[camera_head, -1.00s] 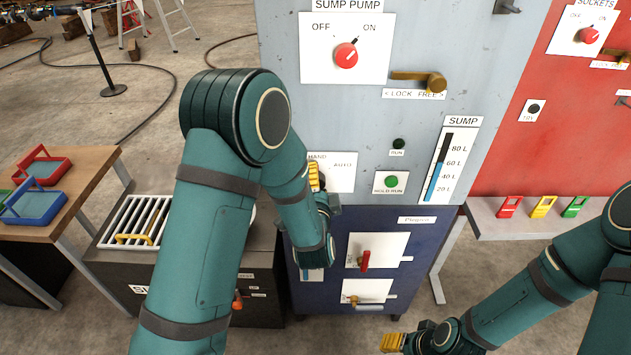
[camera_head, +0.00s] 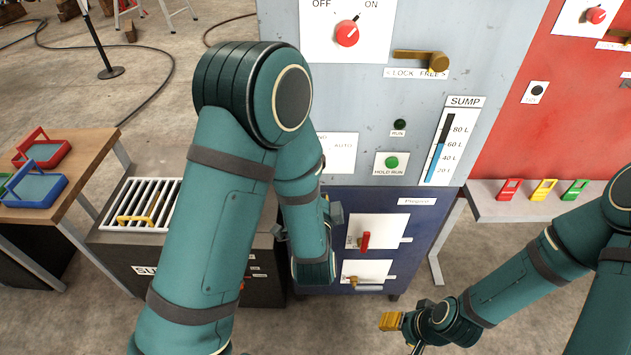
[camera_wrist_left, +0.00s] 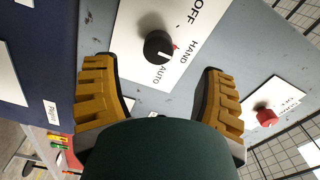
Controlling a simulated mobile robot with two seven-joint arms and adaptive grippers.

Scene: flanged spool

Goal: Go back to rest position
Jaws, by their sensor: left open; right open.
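My left arm (camera_head: 205,200) reaches in front of the grey and blue cabinet. In the left wrist view my left gripper (camera_wrist_left: 155,70) is open and empty, with two yellow ribbed fingers wide apart. A black knob (camera_wrist_left: 158,46) on a white OFF/HAND/AUTO plate lies beyond the fingers, apart from them. My right gripper (camera_head: 391,321) is low at the bottom right of centre, with a yellow finger showing. It is open and holds nothing visible.
The cabinet carries a red SUMP PUMP knob (camera_head: 347,34), a brass lock handle (camera_head: 421,57) and a red lever (camera_head: 365,240). A slatted rack (camera_head: 128,221) and a wooden table (camera_head: 88,160) stand left. A grey shelf (camera_head: 475,215) with coloured tags is right. Floor shows between.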

